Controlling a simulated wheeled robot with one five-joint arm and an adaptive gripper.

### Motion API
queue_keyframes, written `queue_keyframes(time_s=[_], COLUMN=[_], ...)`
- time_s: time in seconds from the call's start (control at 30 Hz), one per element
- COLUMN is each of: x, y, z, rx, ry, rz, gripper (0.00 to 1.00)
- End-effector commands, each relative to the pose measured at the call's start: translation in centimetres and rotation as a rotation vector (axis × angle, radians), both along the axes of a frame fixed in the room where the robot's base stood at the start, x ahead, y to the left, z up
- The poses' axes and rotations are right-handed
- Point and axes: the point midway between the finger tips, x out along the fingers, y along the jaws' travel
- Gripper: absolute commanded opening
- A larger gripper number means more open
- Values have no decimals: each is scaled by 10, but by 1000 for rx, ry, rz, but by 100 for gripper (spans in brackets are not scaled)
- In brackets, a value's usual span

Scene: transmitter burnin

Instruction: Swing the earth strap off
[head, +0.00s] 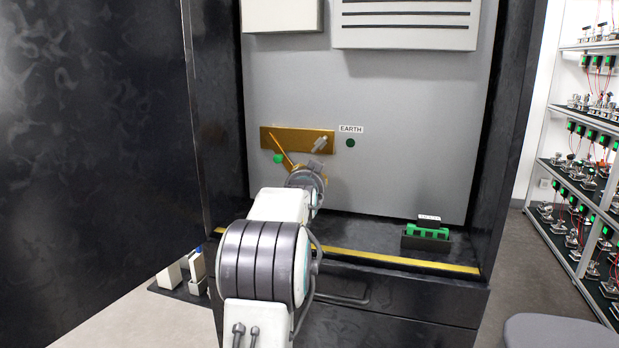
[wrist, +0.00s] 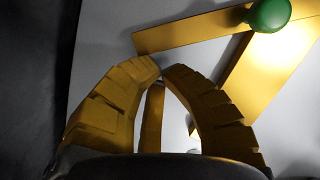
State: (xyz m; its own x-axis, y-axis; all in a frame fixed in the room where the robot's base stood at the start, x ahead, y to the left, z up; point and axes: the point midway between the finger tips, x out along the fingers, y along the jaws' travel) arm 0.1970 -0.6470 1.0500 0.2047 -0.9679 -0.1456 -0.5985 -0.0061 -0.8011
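The earth strap looks like a brass bar with a green knob (head: 279,158), just below a horizontal brass plate (head: 297,140) on the grey cabinet back. In the wrist view the knob (wrist: 268,14) is at the upper right, with a broad brass bar (wrist: 232,72) running diagonally below it. My gripper (wrist: 160,67) has its fingertips nearly together, apart from the knob. A narrow brass piece (wrist: 152,112) shows between the fingers; nothing is visibly clamped at the tips. In the head view my wrist hides part of the brasswork.
A green terminal block (head: 428,232) stands on the cabinet floor. A black door (head: 95,130) fills the left. Shelves (head: 585,170) stand at the right.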

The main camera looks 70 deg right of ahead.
Motion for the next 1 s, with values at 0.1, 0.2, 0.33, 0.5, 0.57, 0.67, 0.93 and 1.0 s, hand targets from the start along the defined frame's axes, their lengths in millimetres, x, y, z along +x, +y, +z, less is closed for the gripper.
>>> queue_keyframes(time_s=[0.1,0.2,0.33,0.5,0.57,0.67,0.93,1.0], x=[1,2,4,5,6,8,17,21], y=[0,0,0,0,0,0,0,0], z=[-3,-7,-8,-10,-11,-14,-31,-36], rx=[0,0,0,-1,0,-1,-1,1], ry=[-10,-34,-56,-80,-90,-109,-224,-269], rz=[0,-1,-2,-3,-3,-4,-1,-1], gripper=[0,0,0,0,0,0,0,0])
